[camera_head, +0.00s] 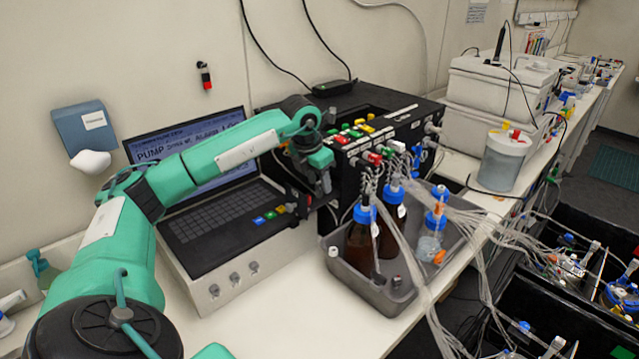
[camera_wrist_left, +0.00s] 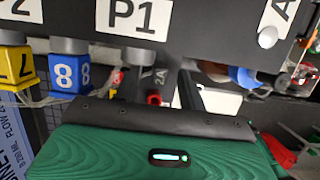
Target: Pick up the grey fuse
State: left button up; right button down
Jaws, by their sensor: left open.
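My left gripper (camera_head: 322,182) hangs in front of the black box's left front, above the corner of the laptop unit. It is open, with nothing visible held. In the left wrist view its green body and black edge fill the bottom. Just beyond that edge is a small grey piece marked 2A (camera_wrist_left: 161,77), which may be the grey fuse; it sits under the P1 label, beside a red-ended part (camera_wrist_left: 154,98). The gripper hides this spot in the head view. I cannot tell whether the fingers touch the piece. My right gripper is not in view.
The black box (camera_head: 395,140) carries coloured blocks and tubing. A blue block (camera_wrist_left: 69,74) and a yellow block (camera_wrist_left: 14,62) are close by on the left. The laptop (camera_head: 225,210) is under my arm. A grey tray (camera_head: 385,300) with bottles stands to the right.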

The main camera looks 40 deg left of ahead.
pick_arm(q)
jog(key=shift+f, duration=0.15)
jog(key=c, duration=0.7)
grip_shut()
